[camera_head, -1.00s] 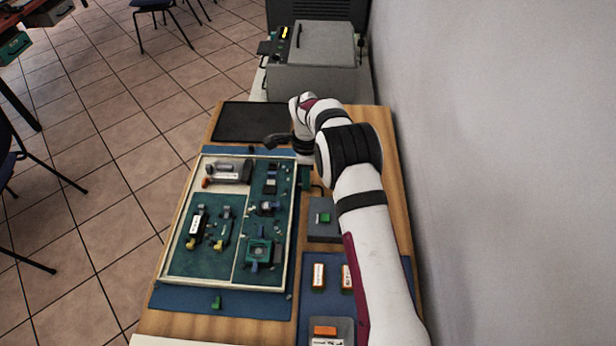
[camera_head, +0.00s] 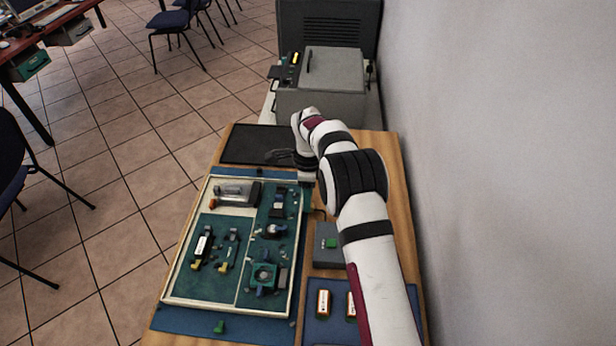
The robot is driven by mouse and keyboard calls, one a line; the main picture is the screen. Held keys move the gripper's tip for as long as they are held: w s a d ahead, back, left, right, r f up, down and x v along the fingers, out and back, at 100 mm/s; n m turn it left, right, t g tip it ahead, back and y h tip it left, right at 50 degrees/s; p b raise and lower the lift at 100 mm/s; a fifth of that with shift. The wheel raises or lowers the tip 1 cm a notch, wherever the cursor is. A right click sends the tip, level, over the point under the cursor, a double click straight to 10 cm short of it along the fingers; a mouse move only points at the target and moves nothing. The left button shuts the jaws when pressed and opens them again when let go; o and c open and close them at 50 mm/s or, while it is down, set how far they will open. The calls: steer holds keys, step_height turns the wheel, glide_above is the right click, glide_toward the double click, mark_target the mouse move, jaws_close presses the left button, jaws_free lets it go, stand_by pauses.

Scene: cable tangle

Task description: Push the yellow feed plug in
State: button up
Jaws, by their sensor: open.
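Two small yellow pieces show on the left part of the framed green board (camera_head: 172,285). One yellow piece (camera_head: 223,267) is at the lower end of a slim dark unit (camera_head: 231,246). The other yellow piece (camera_head: 196,265) is at the lower end of a black unit with a white label (camera_head: 202,243). I cannot tell which is the feed plug, or how deep either sits. My gripper (camera_head: 280,157) is open and looks empty. It is above the board's far edge, near the black mat, well away from both yellow pieces.
A black mat (camera_head: 245,143) lies behind the board. A grey box with a green piece (camera_head: 331,243) and a blue mat with labelled blocks (camera_head: 323,303) are to the right. A green plug (camera_head: 219,327) lies at the board's front. A wall bounds the right side.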

step_height(320, 180, up, 13)
steer(key=shift+r, duration=0.2)
stand_by(1.8)
